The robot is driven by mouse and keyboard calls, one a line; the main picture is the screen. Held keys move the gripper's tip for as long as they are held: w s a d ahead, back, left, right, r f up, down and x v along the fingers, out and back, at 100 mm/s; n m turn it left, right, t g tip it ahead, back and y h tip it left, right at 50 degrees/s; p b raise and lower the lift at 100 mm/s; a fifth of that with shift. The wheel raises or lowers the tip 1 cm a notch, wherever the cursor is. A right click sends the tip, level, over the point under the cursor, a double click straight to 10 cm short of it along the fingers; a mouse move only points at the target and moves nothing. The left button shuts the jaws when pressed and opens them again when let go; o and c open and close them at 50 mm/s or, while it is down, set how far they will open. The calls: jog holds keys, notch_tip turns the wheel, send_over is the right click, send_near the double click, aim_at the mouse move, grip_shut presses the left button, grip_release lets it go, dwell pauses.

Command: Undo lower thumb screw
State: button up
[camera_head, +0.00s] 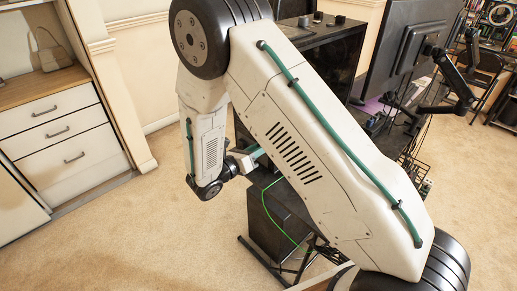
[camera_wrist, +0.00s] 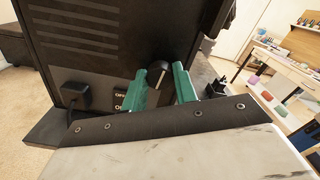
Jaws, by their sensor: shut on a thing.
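In the head view my gripper (camera_head: 256,152) shows small, with a green fingertip at the dark equipment by the desk. The thumb screw cannot be made out there, as my arm covers much of that area.
A black plug (camera_wrist: 75,95) sits in the case left of the knob, beside switches marked OFF. In the head view a black box (camera_head: 279,222) with a green cable stands below my gripper. A monitor (camera_head: 408,50) is at right, white drawers (camera_head: 62,125) at left. Carpet between is open.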

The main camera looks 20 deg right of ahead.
jog(key=shift+n, duration=3.7)
jog(key=o, duration=1)
jog(key=shift+c, duration=0.2)
jog(key=v, duration=0.8)
